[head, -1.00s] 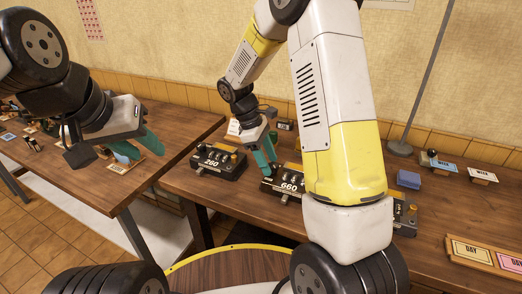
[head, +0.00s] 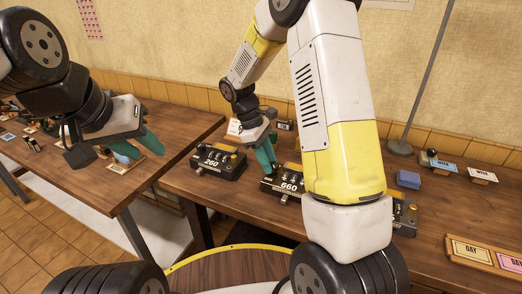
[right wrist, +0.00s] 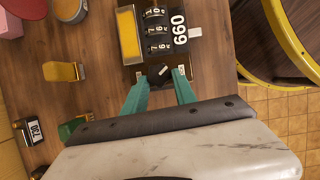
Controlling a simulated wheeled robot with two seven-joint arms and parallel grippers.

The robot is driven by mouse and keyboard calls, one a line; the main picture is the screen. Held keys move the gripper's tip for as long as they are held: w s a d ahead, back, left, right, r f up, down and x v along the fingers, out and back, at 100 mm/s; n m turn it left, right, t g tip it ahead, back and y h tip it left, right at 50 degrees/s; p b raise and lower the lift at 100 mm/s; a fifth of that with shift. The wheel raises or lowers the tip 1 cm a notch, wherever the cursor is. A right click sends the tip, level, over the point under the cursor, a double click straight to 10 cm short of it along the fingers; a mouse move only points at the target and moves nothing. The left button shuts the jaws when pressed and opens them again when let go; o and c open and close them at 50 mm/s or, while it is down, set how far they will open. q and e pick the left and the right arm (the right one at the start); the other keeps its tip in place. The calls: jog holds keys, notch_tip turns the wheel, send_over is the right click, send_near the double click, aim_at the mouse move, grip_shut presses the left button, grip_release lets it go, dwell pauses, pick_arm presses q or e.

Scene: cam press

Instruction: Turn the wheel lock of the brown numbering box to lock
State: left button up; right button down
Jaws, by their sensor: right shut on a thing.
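The numbering box marked 660 (head: 288,187) stands on the right table, partly hidden by my right arm in the head view. In the right wrist view its dark top (right wrist: 150,52) shows a yellow pad, black number wheels and a white 660. A small dark wheel lock (right wrist: 158,73) sits at its near end. My right gripper (head: 267,168) is at this end, its teal fingers on either side of the wheel lock and shut on it. The lock's exact angle is hard to read. My left gripper (head: 137,148) is open and empty above the left table.
Another numbering box marked 260 (head: 218,162) stands left of it, and a further box (head: 405,215) shows behind my arm. A gap separates the tables.

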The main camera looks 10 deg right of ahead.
jog(key=m, duration=0.2)
jog(key=m+g+y, duration=0.1)
jog(key=m, duration=0.1)
jog(key=m+y, duration=0.1)
jog(key=m, duration=0.1)
jog(key=shift+w+d+m+g, duration=0.3)
jog(key=shift+w+d, duration=0.05)
dwell(0.3)
jog(key=c, duration=1)
grip_release()
jog(key=shift+r, duration=0.1)
jog(key=v, duration=0.7)
jog(key=shift+w+r, duration=0.15)
jog(key=shift+r, duration=0.15)
